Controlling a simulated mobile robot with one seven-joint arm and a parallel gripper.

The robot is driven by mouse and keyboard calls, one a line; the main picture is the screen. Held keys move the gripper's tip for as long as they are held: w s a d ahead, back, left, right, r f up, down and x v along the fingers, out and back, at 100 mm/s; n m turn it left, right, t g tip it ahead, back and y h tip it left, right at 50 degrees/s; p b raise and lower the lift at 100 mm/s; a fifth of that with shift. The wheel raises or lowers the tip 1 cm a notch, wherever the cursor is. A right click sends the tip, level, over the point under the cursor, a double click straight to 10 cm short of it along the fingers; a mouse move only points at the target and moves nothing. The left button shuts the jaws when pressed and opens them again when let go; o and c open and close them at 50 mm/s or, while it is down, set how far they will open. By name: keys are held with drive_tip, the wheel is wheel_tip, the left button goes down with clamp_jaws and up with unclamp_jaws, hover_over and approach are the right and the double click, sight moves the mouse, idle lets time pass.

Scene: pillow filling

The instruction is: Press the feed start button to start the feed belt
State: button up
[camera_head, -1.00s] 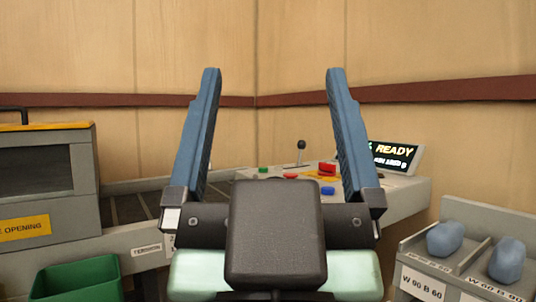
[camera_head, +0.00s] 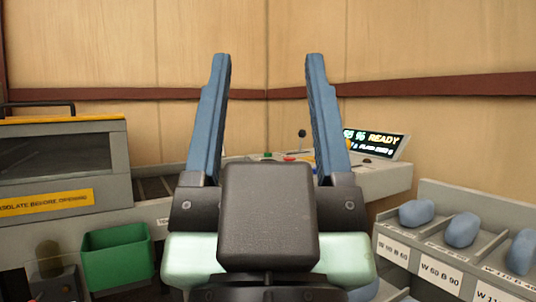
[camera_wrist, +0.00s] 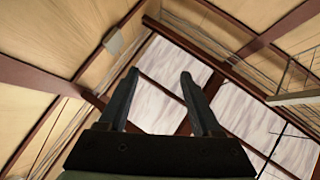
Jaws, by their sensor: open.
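The control console (camera_head: 385,177) stands beyond my gripper in the head view. A small green button (camera_head: 267,155) and a red button (camera_head: 289,158) show on its top, between my fingers; I cannot read any label marking the feed start button. My gripper (camera_head: 268,58) is open and empty, its blue fingers pointing up in front of the console and apart from it. Its body hides part of the console. In the wrist view my gripper (camera_wrist: 158,75) is open against the ceiling, with no button in sight.
A machine with a yellow label (camera_head: 45,203) and a green bin (camera_head: 117,262) are at left. A labelled rack (camera_head: 480,228) with blue lumps is at right.

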clamp_jaws()
idle(1.4)
